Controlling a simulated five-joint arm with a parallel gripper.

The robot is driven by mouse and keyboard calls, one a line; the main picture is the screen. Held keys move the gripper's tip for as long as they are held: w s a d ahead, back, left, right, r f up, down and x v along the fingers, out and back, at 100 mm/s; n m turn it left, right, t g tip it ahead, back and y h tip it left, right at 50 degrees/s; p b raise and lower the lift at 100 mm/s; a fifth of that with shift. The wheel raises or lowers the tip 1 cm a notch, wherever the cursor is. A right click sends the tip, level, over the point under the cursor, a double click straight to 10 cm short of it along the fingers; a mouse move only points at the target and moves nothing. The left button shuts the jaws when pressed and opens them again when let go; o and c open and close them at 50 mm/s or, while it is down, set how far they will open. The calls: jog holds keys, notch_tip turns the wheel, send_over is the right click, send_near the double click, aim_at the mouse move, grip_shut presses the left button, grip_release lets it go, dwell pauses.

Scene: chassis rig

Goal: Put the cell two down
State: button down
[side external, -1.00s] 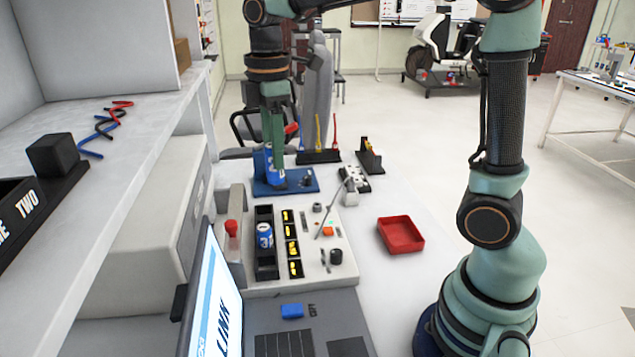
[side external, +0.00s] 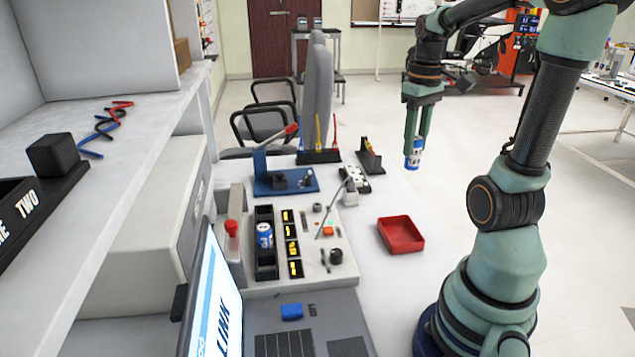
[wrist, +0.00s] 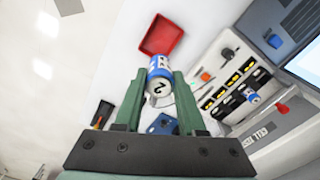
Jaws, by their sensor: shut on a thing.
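My gripper (side external: 415,158) is shut on a blue and white cell (side external: 413,153), held in the air beyond the table's right edge in the side view. In the wrist view the same cell (wrist: 159,84) shows a dark "2" on its white end, between the green fingers of my gripper (wrist: 160,92). Another blue and white cell marked 3 (side external: 264,236) stands in the middle slot of the black holder (side external: 266,270) on the grey panel. The slots in front of and behind it look empty. A red tray (side external: 401,236) lies on the table and looks empty.
A blue press (side external: 285,180) with a red-tipped lever stands at the table's far side. The grey panel (side external: 300,283) carries switches, a knob and a thin upright lever. A laptop (side external: 215,310) is in front. Table around the red tray is clear.

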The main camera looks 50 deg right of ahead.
notch_tip(320, 180, down, 19)
jog(key=shift+f, duration=0.1)
dwell(0.4)
jog(key=c, duration=0.5)
grip_release()
jog(key=shift+f, duration=0.1)
notch_tip(320, 180, up, 12)
jog(key=shift+w+a+r, duration=0.1)
jog(key=shift+a+r, duration=0.05)
jog(key=w+a+r+n+t, duration=0.1)
jog(key=w+a+r+t, duration=0.1)
jog(key=a, duration=0.9)
jog(key=w+a+r+n+t, duration=0.2)
jog(key=w+a+r+t, duration=0.1)
jog(key=a+r, duration=0.4)
jog(key=w+a, duration=0.1)
jog(key=a, duration=0.2)
jog(key=shift+w+a+n+t, duration=0.15)
jog(key=shift+a+n+t, duration=0.15)
jog(key=shift+a, duration=0.1)
